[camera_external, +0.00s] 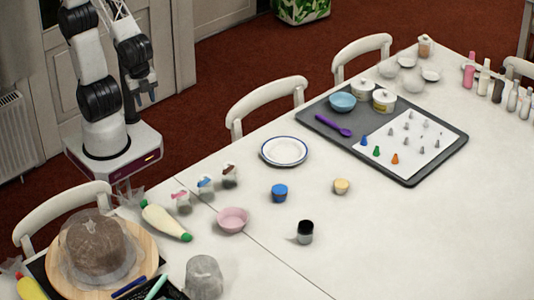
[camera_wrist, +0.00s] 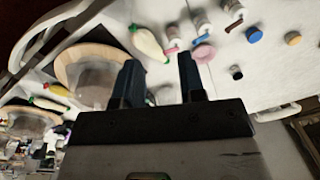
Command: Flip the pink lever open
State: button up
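A small clear jar with a pink lever (camera_external: 180,195) on top stands on the white table, at the near end of a row of three. The lever looks flat on its jar, but it is too small to tell if it is shut. It also shows in the wrist view as a pink patch (camera_wrist: 173,43), just beyond the fingertips in the picture. My gripper (camera_external: 147,99) is raised above my base, behind the table and well apart from the jars. In the wrist view my gripper (camera_wrist: 160,72) has its two fingers spread with nothing between them.
Jars with a blue lever (camera_external: 205,182) and a dark lever (camera_external: 229,170) stand close beside it. A piping bag (camera_external: 164,221) lies to its left and a pink bowl (camera_external: 233,220) to its right. A cake under a clear cover on a wooden turntable (camera_external: 142,272) stands at the near left.

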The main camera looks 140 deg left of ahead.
jog(key=w+d+f+m+g+y, duration=0.1)
jog(key=w+d+f+m, duration=0.15)
jog(key=w, duration=0.35)
jog(key=w+d+f+m+g, duration=0.1)
jog(key=w+f, duration=0.3)
jog(key=w, duration=0.2)
jog(key=m+g+y, duration=0.1)
jog(key=m+y, duration=0.1)
jog(key=m, duration=0.2)
send_near(173, 195)
jog(key=shift+s+f, duration=0.1)
jog(key=shift+f, duration=0.15)
jog(key=shift+a+f, duration=0.1)
jog(key=shift+x, duration=3.8)
jog(key=shift+c, duration=0.2)
grip_shut()
